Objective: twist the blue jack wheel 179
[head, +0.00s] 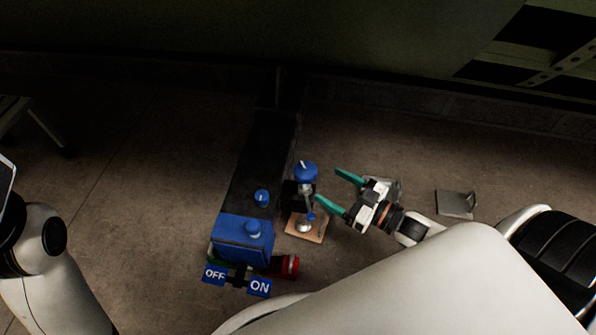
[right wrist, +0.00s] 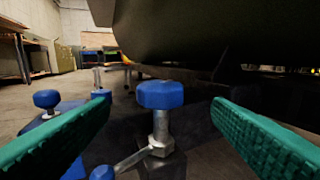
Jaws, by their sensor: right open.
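In the right wrist view the wheel (right wrist: 160,94) sits between the two finger lines, ahead of the tips. My right gripper (head: 334,187) is open with teal fingers, just right of the wheel and apart from it.
A blue box (head: 243,240) with blue knobs stands left of the jack, before a long dark beam (head: 262,150). OFF and ON signs (head: 237,280) and a red cylinder (head: 290,266) are at its front. A metal bracket (head: 456,204) lies on the floor at right. The dark fuselage hangs above.

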